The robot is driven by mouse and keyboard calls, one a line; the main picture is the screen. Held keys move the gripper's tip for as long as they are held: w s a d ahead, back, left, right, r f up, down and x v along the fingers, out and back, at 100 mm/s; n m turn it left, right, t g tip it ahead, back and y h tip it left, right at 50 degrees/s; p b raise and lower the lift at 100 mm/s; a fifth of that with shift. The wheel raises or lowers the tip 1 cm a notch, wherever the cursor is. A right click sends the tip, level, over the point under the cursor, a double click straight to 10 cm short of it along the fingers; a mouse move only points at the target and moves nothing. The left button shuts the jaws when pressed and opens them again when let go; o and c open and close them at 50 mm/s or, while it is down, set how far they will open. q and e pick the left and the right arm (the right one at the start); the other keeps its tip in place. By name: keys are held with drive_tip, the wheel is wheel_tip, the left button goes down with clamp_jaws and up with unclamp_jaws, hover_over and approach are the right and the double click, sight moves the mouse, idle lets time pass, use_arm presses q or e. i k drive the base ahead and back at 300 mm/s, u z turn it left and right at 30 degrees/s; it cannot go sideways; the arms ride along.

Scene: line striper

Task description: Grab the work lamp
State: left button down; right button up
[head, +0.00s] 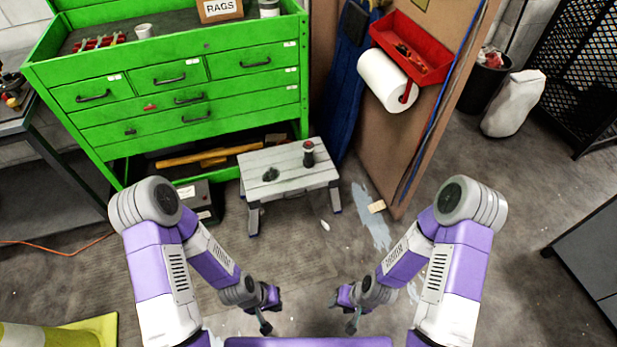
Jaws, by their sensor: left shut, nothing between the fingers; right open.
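A small grey step stool (290,184) stands in front of the green tool chest. On its top is an upright dark cylinder with a reddish band (308,153), which may be the work lamp. A small black object (270,174) lies left of it, too small to name for sure. My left gripper (265,325) is shut and empty, low at the front, well short of the stool. My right gripper (352,325) is open and empty to its right, also well away from the stool. Neither gripper touches anything.
The green tool chest (190,105) stands behind the stool. A cardboard-brown panel (425,100) with a red tray (412,48) and paper roll (386,80) is at the right. A wooden block (377,206) lies on the floor. Floor between grippers and stool is mostly clear.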

sight(307, 161)
drive_tip(key=u, duration=0.7)
drive_tip(key=i, duration=0.5)
drive_tip(key=u, duration=0.45)
drive_tip(key=i, duration=1.1)
drive_tip(key=z, duration=0.95)
drive_tip(key=i, duration=0.4)
drive_tip(key=z, duration=0.25)
